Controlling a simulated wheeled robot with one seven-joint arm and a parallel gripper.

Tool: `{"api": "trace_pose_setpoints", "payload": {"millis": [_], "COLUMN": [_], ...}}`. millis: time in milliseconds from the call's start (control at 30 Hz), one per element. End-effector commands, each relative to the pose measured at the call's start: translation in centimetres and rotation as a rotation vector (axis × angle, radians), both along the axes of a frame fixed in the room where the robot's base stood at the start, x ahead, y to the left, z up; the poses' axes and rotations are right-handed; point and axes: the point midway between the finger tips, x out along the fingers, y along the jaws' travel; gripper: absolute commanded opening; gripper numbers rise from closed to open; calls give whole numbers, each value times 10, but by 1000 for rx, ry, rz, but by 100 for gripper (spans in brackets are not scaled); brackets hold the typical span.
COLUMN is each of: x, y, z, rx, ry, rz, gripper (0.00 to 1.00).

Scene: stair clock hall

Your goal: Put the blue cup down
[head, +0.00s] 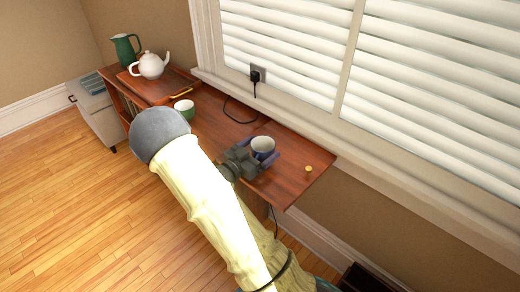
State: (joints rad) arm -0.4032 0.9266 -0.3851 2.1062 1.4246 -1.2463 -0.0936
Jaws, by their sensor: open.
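The blue cup (263,146) stands upright on the wooden table (300,181), near its right end. Its inside looks white and its outside blue. My gripper (262,158) is at table height around the cup, with its jaws open and a finger showing on either side. The near lower part of the cup is partly hidden by the gripper. I cannot tell whether a finger touches the cup.
A green cup (185,107) stands further left on the table. A white teapot (150,65) and a green jug (125,49) stand behind it on the left. A small yellow round thing (308,169) lies right of the blue cup. A black cable (240,118) runs from a wall plug (256,74).

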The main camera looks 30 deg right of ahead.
Motion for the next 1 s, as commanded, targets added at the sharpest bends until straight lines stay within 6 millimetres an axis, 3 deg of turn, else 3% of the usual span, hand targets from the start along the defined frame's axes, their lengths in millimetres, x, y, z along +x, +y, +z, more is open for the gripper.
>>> {"api": "trace_pose_setpoints", "payload": {"millis": [267,800,1000], "x": [-2,-35,-41], "y": [7,98,113], "z": [4,4,4], "rx": [1,0,0], "ry": [0,0,0], "rz": [3,3,1], "gripper": [89,89,89]}}
